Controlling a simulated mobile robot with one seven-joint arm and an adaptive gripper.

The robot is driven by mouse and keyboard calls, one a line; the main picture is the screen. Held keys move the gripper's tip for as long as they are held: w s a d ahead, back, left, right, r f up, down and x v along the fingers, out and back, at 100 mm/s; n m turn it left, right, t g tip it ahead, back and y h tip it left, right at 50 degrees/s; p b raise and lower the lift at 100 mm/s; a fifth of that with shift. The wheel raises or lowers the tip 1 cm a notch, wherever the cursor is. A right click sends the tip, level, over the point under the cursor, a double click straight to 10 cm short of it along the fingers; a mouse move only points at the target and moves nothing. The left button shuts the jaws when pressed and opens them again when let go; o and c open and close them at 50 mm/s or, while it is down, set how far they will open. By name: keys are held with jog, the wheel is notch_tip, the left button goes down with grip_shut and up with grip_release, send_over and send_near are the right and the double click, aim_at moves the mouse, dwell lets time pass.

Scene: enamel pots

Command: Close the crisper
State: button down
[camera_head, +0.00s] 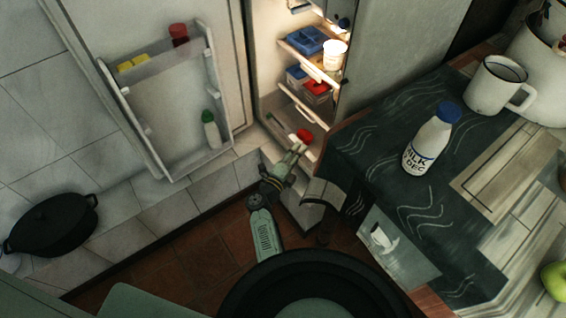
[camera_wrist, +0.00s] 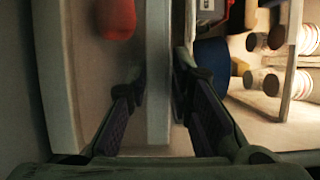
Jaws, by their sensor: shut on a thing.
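The crisper (camera_head: 315,146) is the pale drawer at the bottom of the lit fridge, with a red item (camera_head: 304,135) inside. My gripper (camera_head: 299,147) reaches in low at the fridge opening, at the crisper. In the wrist view, my gripper (camera_wrist: 158,88) has one finger on each side of a pale upright panel (camera_wrist: 158,100), which looks like a wall of the crisper. The red item (camera_wrist: 115,18) shows left of that panel. How far the crisper stands out is hard to tell, as my gripper covers part of it.
The open fridge door (camera_head: 165,100) stands at left with a green-capped bottle (camera_head: 211,130). Fridge shelves hold blue and red containers (camera_head: 316,90). At right, a counter (camera_head: 375,150) carries a milk bottle (camera_head: 427,140) and a white mug (camera_head: 494,85). A black pot (camera_head: 52,226) sits at far left.

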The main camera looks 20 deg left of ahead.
aim_at(307, 159)
jog(key=w+d, duration=0.1)
jog(key=w, duration=0.1)
jog(key=w+d+b, duration=0.1)
jog(key=w+d, duration=0.1)
jog(key=w+d+f, duration=0.1)
jog(key=w+d, duration=0.1)
jog(key=shift+w+d+b, duration=0.15)
jog(key=shift+w+b, duration=0.1)
jog(key=shift+b, duration=0.05)
jog(key=shift+w+d+r, duration=0.1)
jog(key=shift+w+d, duration=0.05)
jog(key=shift+w, duration=0.1)
jog(key=shift+d, duration=0.1)
jog(key=c, duration=1.7)
grip_release()
jog(key=shift+w, duration=0.1)
jog(key=shift+o, duration=0.7)
jog(key=shift+r, duration=0.1)
jog(key=v, duration=0.7)
jog(key=shift+s, duration=0.2)
jog(key=shift+a, duration=0.2)
